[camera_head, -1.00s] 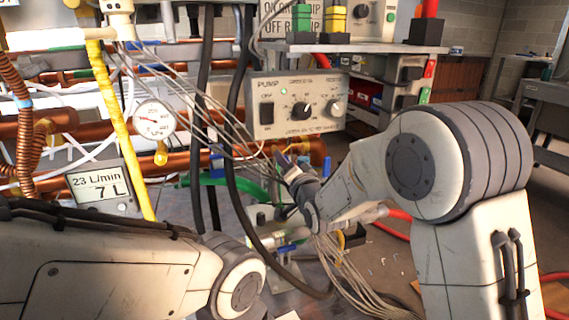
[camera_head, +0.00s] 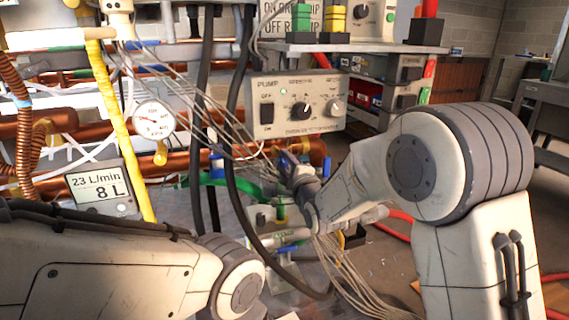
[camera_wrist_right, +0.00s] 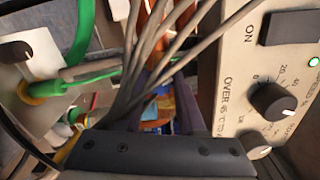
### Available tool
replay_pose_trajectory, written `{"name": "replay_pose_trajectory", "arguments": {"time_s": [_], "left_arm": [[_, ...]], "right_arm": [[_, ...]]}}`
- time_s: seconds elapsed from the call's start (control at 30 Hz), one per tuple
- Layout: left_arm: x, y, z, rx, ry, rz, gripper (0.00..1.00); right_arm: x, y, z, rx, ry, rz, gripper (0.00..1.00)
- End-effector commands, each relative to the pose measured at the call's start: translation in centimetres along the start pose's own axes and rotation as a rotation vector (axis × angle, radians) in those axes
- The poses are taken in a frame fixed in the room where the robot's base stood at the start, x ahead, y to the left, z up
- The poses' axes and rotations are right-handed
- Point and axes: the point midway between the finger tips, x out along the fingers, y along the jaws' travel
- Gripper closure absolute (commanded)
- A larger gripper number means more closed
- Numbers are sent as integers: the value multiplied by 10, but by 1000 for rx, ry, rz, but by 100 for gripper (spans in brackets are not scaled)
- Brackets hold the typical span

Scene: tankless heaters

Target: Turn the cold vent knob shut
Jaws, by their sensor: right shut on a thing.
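My right gripper (camera_head: 286,163) reaches in from the right, below the pump box, with its jaws shut. Cables cross in front of it. What it holds is mostly hidden, and I take it to be the cold vent knob from the jaws' place among the pipe fittings.
The pump box (camera_head: 296,105) with its switch and dials is just above the right gripper. A meter (camera_head: 103,188) reads 23 L/min and 8 L. A round gauge (camera_head: 153,120) hangs by copper pipes. Loose grey cables (camera_head: 340,270) hang under my right wrist.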

Motion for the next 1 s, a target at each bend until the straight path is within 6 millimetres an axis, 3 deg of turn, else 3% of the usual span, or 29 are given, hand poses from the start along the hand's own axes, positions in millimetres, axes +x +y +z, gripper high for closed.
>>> {"name": "replay_pose_trajectory", "arguments": {"time_s": [0.5,1.0], "left_arm": [[0,0,0,0,0,0,100],[0,0,0,0,0,0,100]], "right_arm": [[0,2,1,344,-1,4,100],[0,3,1,412,-1,5,100]]}}
